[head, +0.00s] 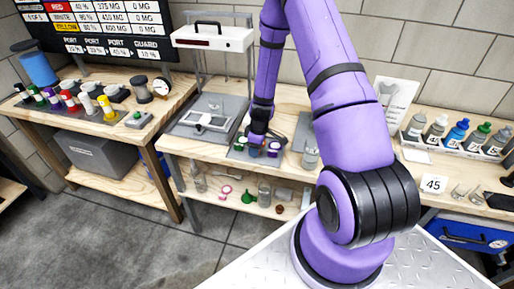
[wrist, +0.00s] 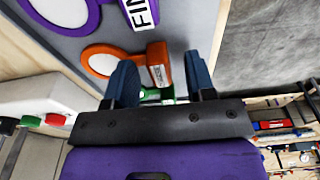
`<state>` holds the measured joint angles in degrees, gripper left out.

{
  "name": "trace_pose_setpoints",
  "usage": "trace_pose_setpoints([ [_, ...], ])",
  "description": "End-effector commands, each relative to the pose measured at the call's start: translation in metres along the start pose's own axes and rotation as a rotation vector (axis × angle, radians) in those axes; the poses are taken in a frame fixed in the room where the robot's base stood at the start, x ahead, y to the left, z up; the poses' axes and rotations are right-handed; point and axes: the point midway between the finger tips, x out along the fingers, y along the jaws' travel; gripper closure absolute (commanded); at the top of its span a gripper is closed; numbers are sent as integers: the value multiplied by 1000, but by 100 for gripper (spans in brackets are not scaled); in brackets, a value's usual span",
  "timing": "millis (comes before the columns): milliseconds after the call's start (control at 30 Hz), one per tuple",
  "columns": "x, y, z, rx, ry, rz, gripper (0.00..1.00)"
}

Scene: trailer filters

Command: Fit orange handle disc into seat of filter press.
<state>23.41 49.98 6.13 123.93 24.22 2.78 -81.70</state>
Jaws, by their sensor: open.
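The orange handle disc (wrist: 155,62) lies flat on a grey board in the wrist view. It is a pale round disc in an orange ring, with a raised, labelled orange block as its handle. My gripper (wrist: 160,80) is open, one blue finger on each side of the handle block; I cannot tell if they touch it. In the head view my gripper (head: 253,152) is low over the board; the orange disc is not clear there. The likely filter press (head: 212,38), a white head on a frame over a grey base, stands left of my gripper.
A purple handle disc (wrist: 60,10) lies beside the orange one, and part of a green one (wrist: 155,94) shows below it. A white box with buttons (wrist: 38,103) is at the left. Bottles (head: 458,130) stand at the right of the bench (head: 295,92).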

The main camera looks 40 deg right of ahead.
Motion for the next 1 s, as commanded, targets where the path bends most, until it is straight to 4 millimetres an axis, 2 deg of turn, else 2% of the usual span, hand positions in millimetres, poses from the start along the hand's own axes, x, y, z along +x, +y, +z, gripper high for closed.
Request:
trace_pose_setpoints([
  [67, 0, 0, 0, 0, 0, 0, 50],
  [300, 0, 0, 0, 0, 0, 0, 100],
  [667, -2, 0, -1, -1, 0, 1, 100],
  [1000, -20, 3, -10, 0, 1, 3, 100],
])
